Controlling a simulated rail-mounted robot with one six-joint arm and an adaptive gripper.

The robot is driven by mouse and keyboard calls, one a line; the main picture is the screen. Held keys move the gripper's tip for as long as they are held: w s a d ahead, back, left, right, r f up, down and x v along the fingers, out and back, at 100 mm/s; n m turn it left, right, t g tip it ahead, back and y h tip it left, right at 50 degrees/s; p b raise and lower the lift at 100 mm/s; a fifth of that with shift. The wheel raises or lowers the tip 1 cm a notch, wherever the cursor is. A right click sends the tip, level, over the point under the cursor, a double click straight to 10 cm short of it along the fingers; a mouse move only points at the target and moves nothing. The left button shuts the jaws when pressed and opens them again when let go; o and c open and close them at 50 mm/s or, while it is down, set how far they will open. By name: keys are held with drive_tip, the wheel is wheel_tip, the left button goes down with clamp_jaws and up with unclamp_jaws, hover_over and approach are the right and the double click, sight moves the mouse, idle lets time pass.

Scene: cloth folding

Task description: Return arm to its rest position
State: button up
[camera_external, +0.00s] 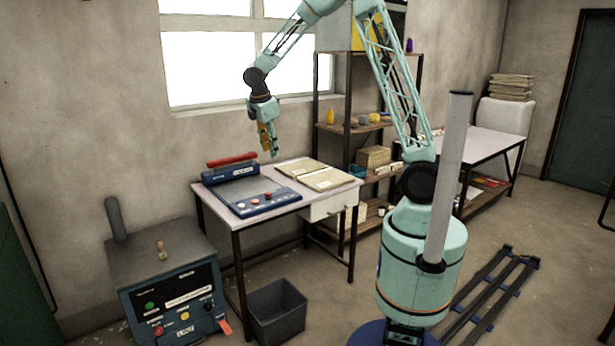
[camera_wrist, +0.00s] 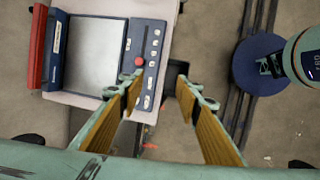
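My gripper (camera_external: 268,138) hangs pointing down above the small table, in front of the window. In the wrist view my gripper (camera_wrist: 158,90) shows two fingers with yellow-brown pads, spread apart with nothing between them. The gripper is open and empty. Below it is the blue folding machine (camera_external: 250,187) with a red handle bar and a grey plate; it also shows at the upper left of the wrist view (camera_wrist: 103,55). The gripper is apart from the machine. My arm is bent, raised from its base at the right of the machine.
Folded tan cloths or boards (camera_external: 328,178) lie on the table's right part. A blue control box (camera_external: 175,290) stands at the lower left, beside a dark bin (camera_external: 277,312). A shelf rack (camera_external: 347,150) stands behind. A second table (camera_external: 482,143) is at the right.

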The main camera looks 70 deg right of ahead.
drive_tip(key=s+a+r+m+t+y, duration=0.1)
drive_tip(key=s+a+r+m, duration=0.25)
drive_tip(key=s+r, duration=0.45)
drive_tip(key=s+a+r+m+t+y, duration=0.15)
drive_tip(key=s+a+r, duration=0.3)
drive_tip(key=s, duration=0.55)
drive_tip(key=s+a+r+m, duration=0.1)
drive_tip(key=s+a+m, duration=0.2)
drive_tip(key=s, duration=0.7)
drive_tip(key=s+a+r+m+t+y, duration=0.1)
drive_tip(key=s+a+m, duration=0.2)
drive_tip(key=s, duration=0.8)
drive_tip(key=shift+s+a+r+m, duration=0.3)
drive_tip(key=shift+a, duration=0.35)
drive_tip(key=shift+d, duration=0.1)
